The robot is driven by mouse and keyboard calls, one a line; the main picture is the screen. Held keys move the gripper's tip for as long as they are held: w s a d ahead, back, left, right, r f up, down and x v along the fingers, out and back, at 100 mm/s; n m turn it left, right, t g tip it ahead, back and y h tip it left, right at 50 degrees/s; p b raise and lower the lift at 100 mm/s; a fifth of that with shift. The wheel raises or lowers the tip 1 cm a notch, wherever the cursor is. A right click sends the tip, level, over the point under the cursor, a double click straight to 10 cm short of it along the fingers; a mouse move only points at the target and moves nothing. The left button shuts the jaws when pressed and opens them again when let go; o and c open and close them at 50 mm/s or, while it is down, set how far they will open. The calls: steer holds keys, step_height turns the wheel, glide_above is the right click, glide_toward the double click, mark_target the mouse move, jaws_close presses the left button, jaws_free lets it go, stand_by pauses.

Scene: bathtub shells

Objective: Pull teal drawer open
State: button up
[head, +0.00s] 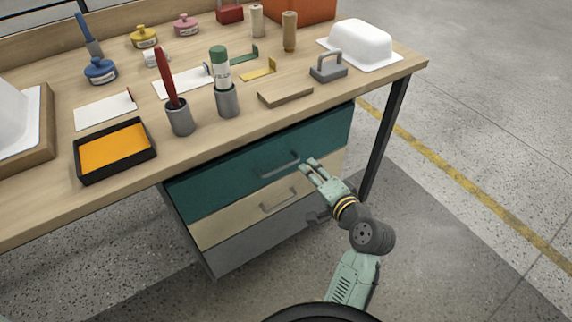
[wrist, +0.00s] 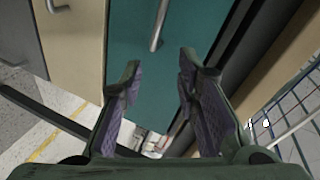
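The teal drawer (head: 235,172) is the top drawer of a unit under the workbench and looks closed. Its grey bar handle (head: 279,166) is on the front face. My gripper (head: 308,166) is just right of the handle in the head view. In the wrist view, the teal drawer front (wrist: 180,50) fills the upper middle, and its handle (wrist: 158,28) shows above and between the fingertips. My gripper (wrist: 160,75) is open there, with a clear gap between its purple-padded fingers and nothing between them. I cannot tell the exact distance from fingers to handle.
Below are a beige drawer (head: 230,223) and a grey drawer (head: 250,243). A dark table leg (head: 386,135) stands right of the unit. The bench top (head: 235,140) holds an orange tray (head: 150,166), cups and tools. Open floor lies to the right.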

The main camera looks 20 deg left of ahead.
mark_target(282, 168)
steer(key=s+a+f+m+g+y, duration=0.1)
steer(key=s+m+y, duration=0.1)
steer(key=s, duration=0.2)
steer(key=p+x, duration=0.1)
steer(key=x, duration=0.9)
steer(key=shift+w+a+f+p, duration=0.2)
steer(key=shift+w+a+p, duration=0.05)
steer(key=shift+a+p, duration=0.05)
steer(key=shift+c, duration=0.4)
jaws_close()
